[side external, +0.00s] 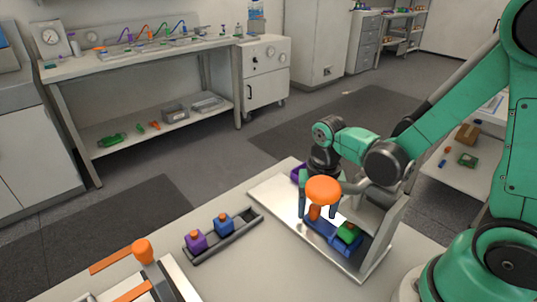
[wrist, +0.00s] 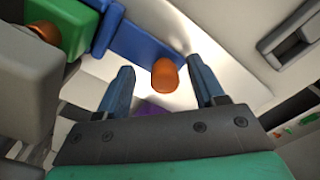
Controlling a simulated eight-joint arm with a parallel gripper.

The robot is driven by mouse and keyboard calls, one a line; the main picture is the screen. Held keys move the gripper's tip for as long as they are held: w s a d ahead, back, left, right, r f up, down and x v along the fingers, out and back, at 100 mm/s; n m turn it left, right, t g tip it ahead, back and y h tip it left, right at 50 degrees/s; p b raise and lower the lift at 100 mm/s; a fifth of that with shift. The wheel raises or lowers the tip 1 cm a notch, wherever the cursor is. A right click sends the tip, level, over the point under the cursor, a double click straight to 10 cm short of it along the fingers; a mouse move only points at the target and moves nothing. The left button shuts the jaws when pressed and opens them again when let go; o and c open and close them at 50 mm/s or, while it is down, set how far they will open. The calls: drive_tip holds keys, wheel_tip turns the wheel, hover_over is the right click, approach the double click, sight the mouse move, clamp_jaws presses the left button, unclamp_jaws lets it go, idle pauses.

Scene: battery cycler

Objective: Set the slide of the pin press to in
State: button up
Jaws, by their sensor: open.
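The pin press stands on a bright metal plate (side external: 372,262) with a grey upright (side external: 390,215) at its right. Its blue slide (side external: 320,232) lies low on the plate, with a small orange knob (side external: 314,213) on it. A green block (side external: 349,231) sits at the slide's right end. My gripper (side external: 318,207) points down over the slide and is open. In the wrist view the orange knob (wrist: 166,75) shows between the fingertips (wrist: 160,72), beside the blue bar (wrist: 145,40). I cannot tell whether they touch. A larger orange knob (side external: 323,190) partly hides my gripper.
A grey rack (side external: 240,236) with a purple block (side external: 195,241) and a blue block (side external: 223,224) lies left of the press. A device with orange bars and an orange knob (side external: 143,250) stands at front left. The bench between is clear. A purple part (side external: 298,174) is behind my gripper.

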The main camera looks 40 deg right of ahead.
drive_tip(key=shift+r, duration=2.8)
drive_tip(key=shift+w+r+n+t, duration=0.1)
drive_tip(key=shift+r+n+t, duration=0.2)
drive_tip(key=r+n+t, duration=0.2)
drive_tip(key=n, duration=0.1)
drive_tip(key=r+n+t, duration=0.1)
drive_tip(key=n+t, duration=0.1)
drive_tip(key=shift+w+a+r, duration=0.2)
drive_tip(key=shift+a+r, duration=0.1)
drive_tip(key=r+n+t, duration=0.1)
drive_tip(key=n+t, duration=0.1)
drive_tip(key=n, duration=0.1)
drive_tip(key=shift+a+r+t, duration=0.2)
drive_tip(key=shift+r+t, duration=0.1)
drive_tip(key=shift+r, duration=0.1)
